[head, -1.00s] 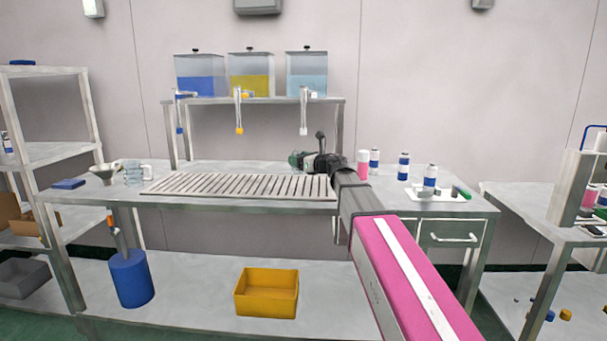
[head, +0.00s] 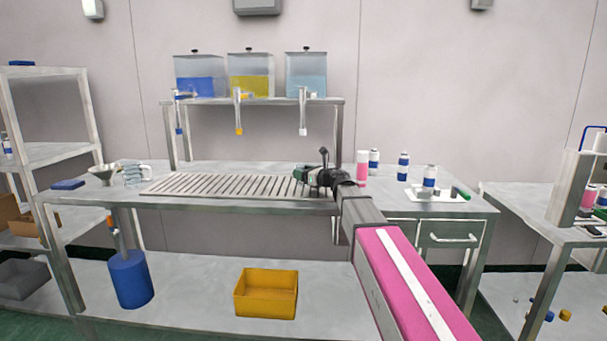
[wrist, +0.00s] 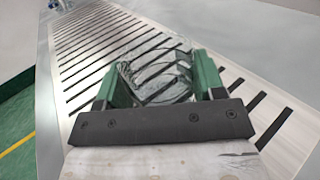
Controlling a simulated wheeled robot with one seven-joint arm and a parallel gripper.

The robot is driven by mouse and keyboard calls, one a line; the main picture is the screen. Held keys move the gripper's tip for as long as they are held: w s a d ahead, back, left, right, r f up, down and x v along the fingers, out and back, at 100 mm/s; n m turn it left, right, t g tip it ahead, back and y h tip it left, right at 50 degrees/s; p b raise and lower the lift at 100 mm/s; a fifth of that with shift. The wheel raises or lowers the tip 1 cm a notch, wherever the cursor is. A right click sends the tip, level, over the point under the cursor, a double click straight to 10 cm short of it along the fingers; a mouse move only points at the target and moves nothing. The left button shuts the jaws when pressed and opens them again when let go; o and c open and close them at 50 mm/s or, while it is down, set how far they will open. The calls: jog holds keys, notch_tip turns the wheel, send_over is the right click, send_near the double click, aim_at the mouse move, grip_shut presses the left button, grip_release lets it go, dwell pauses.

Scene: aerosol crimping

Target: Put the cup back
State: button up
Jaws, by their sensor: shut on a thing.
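My gripper (wrist: 160,80) has its two green fingers on either side of a clear, see-through cup (wrist: 157,68) and is shut on it. The cup is over the slatted grate; whether it touches the slats I cannot tell. In the head view my gripper (head: 303,173) is at the right part of the grate (head: 215,186), and the held cup cannot be made out there. Other clear cups with handles (head: 134,174) stand on the table left of the grate.
A metal funnel (head: 103,174) and a blue block (head: 68,184) are at the table's left end. Three dispenser taps (head: 303,118) hang above the back of the grate. A pink can (head: 362,167) and several blue-and-white cans (head: 403,167) stand to the right. The grate's left and middle are clear.

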jog(key=shift+f, duration=0.15)
jog(key=o, duration=1)
jog(key=shift+s+d, duration=0.2)
jog(key=shift+s, duration=0.05)
jog(key=v, duration=1.1)
jog(key=shift+s+d, duration=0.1)
jog(key=shift+d, duration=0.1)
